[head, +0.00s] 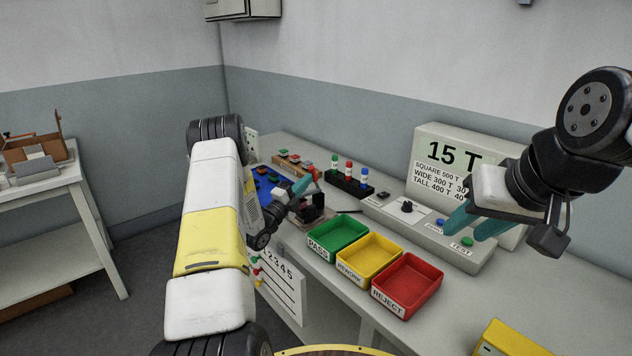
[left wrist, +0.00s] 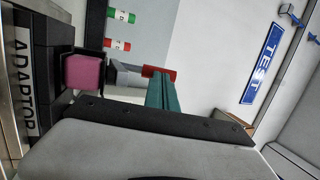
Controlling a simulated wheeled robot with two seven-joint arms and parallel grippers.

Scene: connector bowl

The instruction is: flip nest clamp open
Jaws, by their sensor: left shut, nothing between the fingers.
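The clamp nest (head: 312,212) is a small dark fixture on the bench, partly hidden behind my left gripper. Its red clamp lever (head: 314,174) stands up beside my left fingertips. In the left wrist view the red lever (left wrist: 166,72) shows at the tips of my teal fingers, apparently touching them; contact is hard to confirm. A pink block (left wrist: 86,74) sits in the dark nest there, by the ADAPTOR label (left wrist: 25,80). My left gripper (head: 301,186) is shut and empty. My right gripper (head: 466,234) is open and empty, above the tester panel.
A display box (head: 450,165) stands at the right.

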